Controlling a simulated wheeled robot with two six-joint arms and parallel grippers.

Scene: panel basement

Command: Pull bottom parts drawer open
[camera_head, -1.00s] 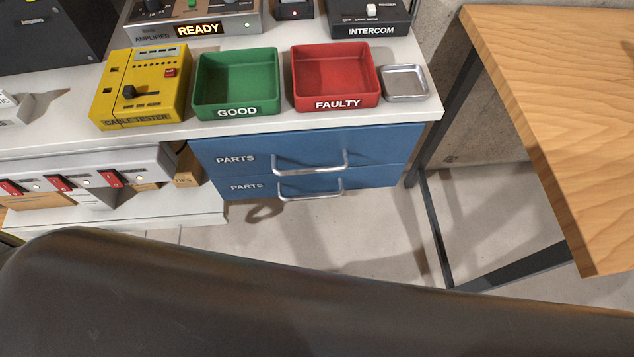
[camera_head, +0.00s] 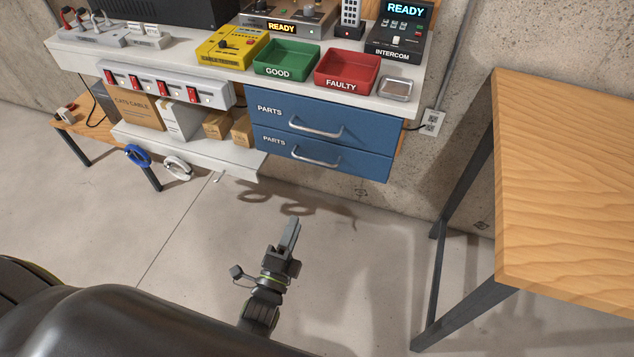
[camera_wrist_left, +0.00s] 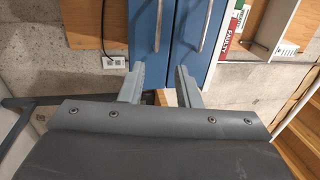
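The bottom parts drawer (camera_head: 358,164) is the lower of two blue fronts under the bench. It looks shut, flush with the one above. Its silver bar handle (camera_head: 316,161) runs across the front. In the left wrist view, turned sideways, the bottom drawer (camera_wrist_left: 140,30) is the left blue front with its handle (camera_wrist_left: 158,22) upright. My left gripper (camera_head: 291,228) is below and in front of the drawers, apart from them. In the left wrist view its fingers (camera_wrist_left: 160,82) are spread and empty, with the bottom handle beyond the gap. My right gripper is not in view.
The top parts drawer (camera_head: 356,131) with its own handle is directly above. A green bin (camera_head: 286,60) and a red bin (camera_head: 347,70) stand on the bench. A low shelf (camera_head: 190,145) with boxes is left. A wooden table (camera_head: 565,190) stands right. Floor before the drawers is clear.

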